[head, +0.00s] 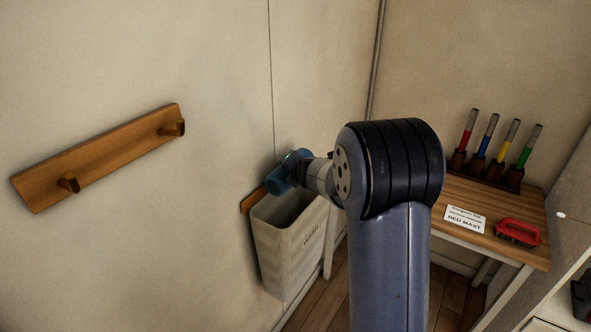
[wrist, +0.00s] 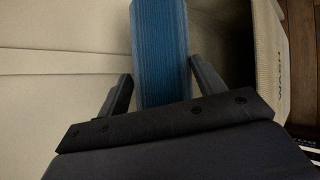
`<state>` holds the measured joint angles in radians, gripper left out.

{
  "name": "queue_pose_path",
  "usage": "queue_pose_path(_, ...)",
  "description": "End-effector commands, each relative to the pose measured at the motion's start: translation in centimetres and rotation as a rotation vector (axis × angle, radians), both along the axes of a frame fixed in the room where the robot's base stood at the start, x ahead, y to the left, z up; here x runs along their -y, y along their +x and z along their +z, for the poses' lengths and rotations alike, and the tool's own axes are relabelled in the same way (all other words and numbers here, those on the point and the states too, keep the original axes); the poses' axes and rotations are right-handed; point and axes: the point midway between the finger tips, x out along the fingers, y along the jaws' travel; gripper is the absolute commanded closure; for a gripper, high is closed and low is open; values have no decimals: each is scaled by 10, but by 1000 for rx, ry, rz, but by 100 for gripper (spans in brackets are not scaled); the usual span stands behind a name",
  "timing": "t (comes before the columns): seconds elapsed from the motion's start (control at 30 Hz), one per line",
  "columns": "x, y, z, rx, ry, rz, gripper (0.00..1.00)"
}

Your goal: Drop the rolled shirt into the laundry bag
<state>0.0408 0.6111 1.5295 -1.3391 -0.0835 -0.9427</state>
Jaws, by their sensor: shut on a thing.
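My gripper (wrist: 160,75) is shut on the blue rolled shirt (wrist: 160,40), which stands out between its two fingers in the wrist view. The laundry bag (head: 291,255) is a pale, tapering bag with dark lettering on its front, hung against the wall in the head view. Its lettered side (wrist: 273,60) shows to the right of the shirt in the wrist view, with a dark space between. In the head view a blue form at the arm's end is over the bag's rim; my arm partly hides this area, and I cannot tell shirt from wrist there.
A wooden peg rail (head: 105,155) is on the wall at left. A wooden table (head: 470,200) at right holds several coloured tools in a rack (head: 487,170), a sign card (head: 465,219) and a red brush (head: 518,232). A shelf unit (head: 560,255) stands at far right.

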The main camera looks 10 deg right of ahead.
Motion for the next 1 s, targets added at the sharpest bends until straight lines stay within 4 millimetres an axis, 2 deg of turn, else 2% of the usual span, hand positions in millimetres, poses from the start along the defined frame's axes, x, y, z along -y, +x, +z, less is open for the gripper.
queue_pose_path(0.03, 0, 0, -8, 1, 0, 0, 62)
queue_pose_path(0.1, 0, 0, -11, 1, 0, 0, 62)
queue_pose_path(0.43, 0, 0, -11, 1, 0, 0, 62)
queue_pose_path(0.47, 0, 0, -11, 1, 0, 0, 33)
queue_pose_path(0.5, 0, 0, -11, 1, 0, 0, 29)
queue_pose_path(0.73, 0, 0, -12, 1, 0, 1, 11)
queue_pose_path(1.0, 0, -1, -11, 0, 0, 0, 10)
